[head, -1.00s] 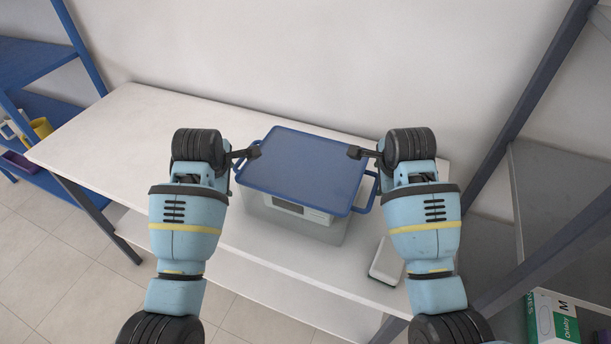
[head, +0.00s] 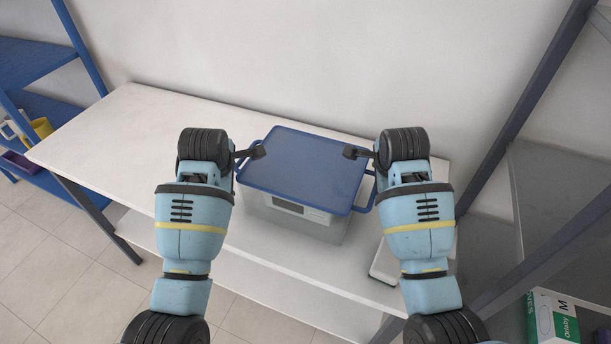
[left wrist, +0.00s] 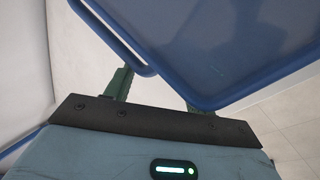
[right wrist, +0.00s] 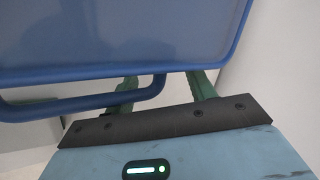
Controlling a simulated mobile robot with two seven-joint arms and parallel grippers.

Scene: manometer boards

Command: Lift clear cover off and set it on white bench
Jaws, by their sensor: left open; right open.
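The cover (head: 305,172) on the white bench has a blue top with a loop handle on its left and right sides and see-through walls below. A pale instrument with a display (head: 290,206) shows beneath the top. My left gripper (head: 256,153) is open at the cover's left side; in the left wrist view (left wrist: 160,88) the blue handle (left wrist: 125,45) lies by one finger. My right gripper (head: 352,153) is open at the right side; in the right wrist view (right wrist: 165,85) part of the handle (right wrist: 80,108) reaches between the fingers. Neither gripper is closed on a handle.
The white bench (head: 130,145) has wide free room left of the cover. A small white object (head: 383,265) lies at its front right, partly hidden by my right arm. A wall stands behind. A blue shelf (head: 45,115) stands left; a dark-framed rack (head: 530,90) stands right.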

